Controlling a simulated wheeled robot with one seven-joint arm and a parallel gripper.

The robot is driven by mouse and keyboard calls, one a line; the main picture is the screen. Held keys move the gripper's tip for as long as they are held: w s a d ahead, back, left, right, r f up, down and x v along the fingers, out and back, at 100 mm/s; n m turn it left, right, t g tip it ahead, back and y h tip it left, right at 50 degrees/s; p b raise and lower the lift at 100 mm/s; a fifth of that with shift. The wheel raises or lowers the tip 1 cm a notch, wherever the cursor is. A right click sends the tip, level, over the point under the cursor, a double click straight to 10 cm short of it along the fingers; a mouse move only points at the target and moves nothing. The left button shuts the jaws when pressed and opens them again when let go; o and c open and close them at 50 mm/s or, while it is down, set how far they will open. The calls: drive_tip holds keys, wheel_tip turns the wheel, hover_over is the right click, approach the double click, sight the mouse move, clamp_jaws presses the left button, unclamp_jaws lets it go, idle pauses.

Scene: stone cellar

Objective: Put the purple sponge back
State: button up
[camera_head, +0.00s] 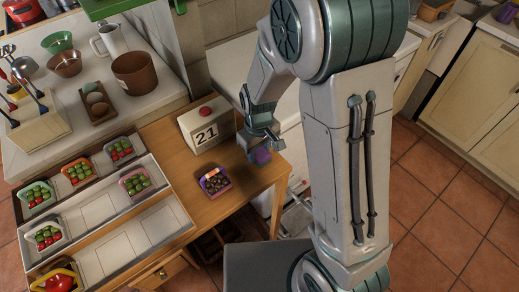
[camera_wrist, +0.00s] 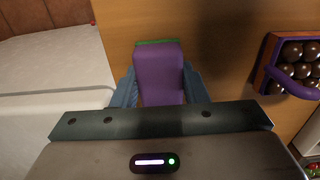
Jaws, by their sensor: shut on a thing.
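The purple sponge (camera_head: 261,156) is held in my gripper (camera_head: 258,150), above the right edge of the wooden table (camera_head: 244,192). In the wrist view the sponge (camera_wrist: 159,72) is a purple block with a green strip at its far end. The blue fingers of my gripper (camera_wrist: 159,88) press on both its sides. I cannot tell from these views whether the sponge touches the table.
A small purple-rimmed box (camera_head: 214,181) of brown balls stands left of my gripper; it also shows in the wrist view (camera_wrist: 264,62). Trays with small red-and-green punnets (camera_head: 134,182) lie farther left. Bare wood lies between box and gripper.

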sight(259, 150)
drive_tip(key=shift+f, duration=0.1)
drive_tip(key=o, duration=0.5)
drive_tip(key=shift+f, duration=0.1)
drive_tip(key=shift+c, duration=0.2)
drive_tip(key=o, duration=0.4)
drive_tip(key=shift+r, duration=0.2)
wheel_tip(259, 150, up, 12)
drive_tip(key=s+d+r+m+t, duration=0.1)
drive_tip(key=s+d+r+m, duration=0.1)
drive_tip(key=s+d, duration=0.2)
drive_tip(key=s+d+r+m+t, duration=0.1)
drive_tip(key=s+d+r+m, duration=0.1)
drive_tip(key=s+d, duration=0.2)
drive_tip(key=s+d+r+m+t, duration=0.1)
drive_tip(key=s+d+r+m, duration=0.1)
drive_tip(key=s+d, duration=0.2)
drive_tip(key=shift+s+r+m, duration=0.3)
drive_tip(key=shift+s+m, duration=0.05)
drive_tip(key=shift+m, duration=0.05)
